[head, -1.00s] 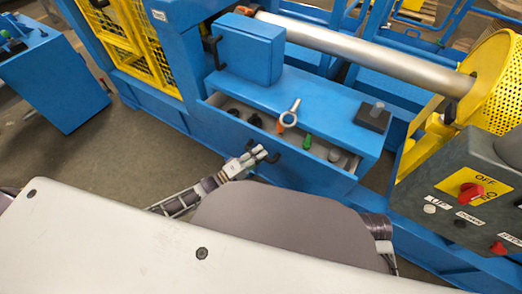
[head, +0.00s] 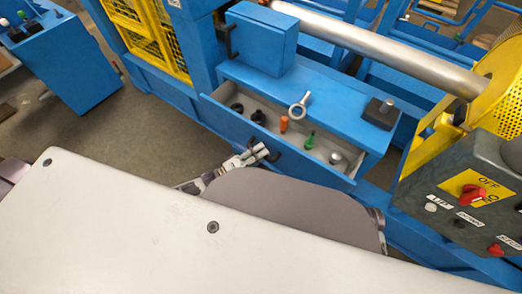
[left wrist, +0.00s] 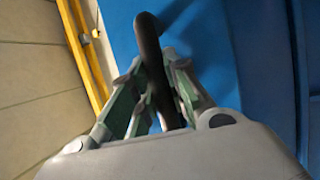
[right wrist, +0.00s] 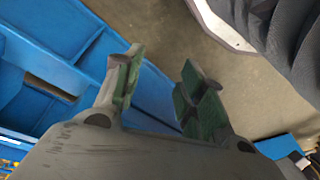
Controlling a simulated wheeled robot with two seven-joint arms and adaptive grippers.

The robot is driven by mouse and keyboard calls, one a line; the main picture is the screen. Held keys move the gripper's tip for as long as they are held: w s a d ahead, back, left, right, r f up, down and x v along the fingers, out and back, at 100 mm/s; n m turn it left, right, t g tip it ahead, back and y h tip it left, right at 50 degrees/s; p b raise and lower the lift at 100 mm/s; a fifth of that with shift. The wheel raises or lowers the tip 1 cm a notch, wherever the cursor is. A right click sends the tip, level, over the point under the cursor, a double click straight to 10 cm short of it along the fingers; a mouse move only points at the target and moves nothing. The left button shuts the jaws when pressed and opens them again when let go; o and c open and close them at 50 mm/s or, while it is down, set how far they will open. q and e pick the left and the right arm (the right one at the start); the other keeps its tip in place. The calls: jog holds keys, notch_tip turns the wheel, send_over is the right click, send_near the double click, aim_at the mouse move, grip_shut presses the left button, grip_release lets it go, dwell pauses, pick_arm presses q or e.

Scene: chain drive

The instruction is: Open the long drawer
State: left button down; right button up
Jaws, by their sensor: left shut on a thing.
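The long drawer (head: 238,128) is blue with a grey inside and stands partly pulled out under the blue bench top in the head view. Its black handle (head: 272,153) is on the front panel, and it also shows in the left wrist view (left wrist: 150,50). My left gripper (head: 260,151) is at the drawer front, shut on the handle; its fingers flank the black bar in the left wrist view. My right gripper (right wrist: 158,80) is open and empty in the right wrist view, over floor and blue framework. It is not visible in the head view.
Inside the drawer lie an orange-handled tool (head: 284,123), a green-handled tool (head: 309,140) and dark round parts. A control box (head: 463,195) stands at right.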

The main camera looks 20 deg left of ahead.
pick_arm(q)
jog(key=shift+f, duration=0.1)
jog(key=c, duration=1.7)
grip_release()
jog(key=shift+o, duration=0.2)
jog(key=shift+a, duration=0.1)
jog(key=v, duration=1.2)
